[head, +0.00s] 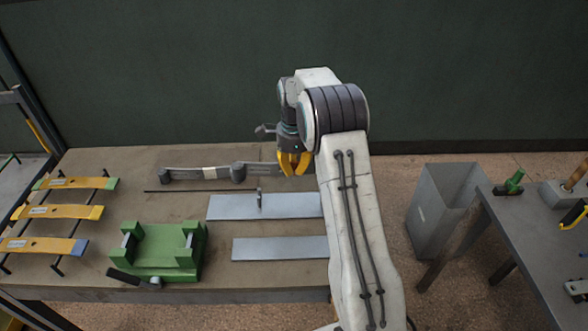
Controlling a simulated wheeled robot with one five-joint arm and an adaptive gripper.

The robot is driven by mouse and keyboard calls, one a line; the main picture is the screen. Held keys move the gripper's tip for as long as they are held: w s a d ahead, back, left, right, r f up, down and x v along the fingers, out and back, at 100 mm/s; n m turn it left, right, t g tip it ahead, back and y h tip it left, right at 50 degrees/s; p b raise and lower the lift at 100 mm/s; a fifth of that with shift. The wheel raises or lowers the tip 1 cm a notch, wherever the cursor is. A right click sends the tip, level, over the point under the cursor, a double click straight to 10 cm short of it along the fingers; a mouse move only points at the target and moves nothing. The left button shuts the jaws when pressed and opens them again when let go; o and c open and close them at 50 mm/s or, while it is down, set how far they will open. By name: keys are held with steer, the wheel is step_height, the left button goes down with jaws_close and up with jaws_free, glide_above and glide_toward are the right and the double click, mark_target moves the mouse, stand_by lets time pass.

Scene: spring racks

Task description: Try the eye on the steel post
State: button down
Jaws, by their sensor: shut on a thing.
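My gripper (294,162), with yellow fingers, is over the back right of the bench. It is shut at the right end of a long grey bar (189,174), which looks like a leaf spring with a pale label; the grip itself is partly hidden. The bar runs left from the fingers, with dark round parts near its left end and right of its middle. I cannot make out its eye clearly. A short steel post (259,197) stands upright on the back steel plate (231,208), in front and left of my gripper. The bar and post appear apart.
A green fixture (158,249) and dark-handled tool (128,277) are at the bench's front. Several yellow strips (57,212) lie on a rack at left. A second plate (280,249) lies in front. A thin rod (200,191) lies behind. A grey bin (432,215) stands right.

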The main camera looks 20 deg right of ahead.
mark_target(294, 165)
steer(key=shift+r+p, duration=2.15)
steer(key=shift+r, duration=0.85)
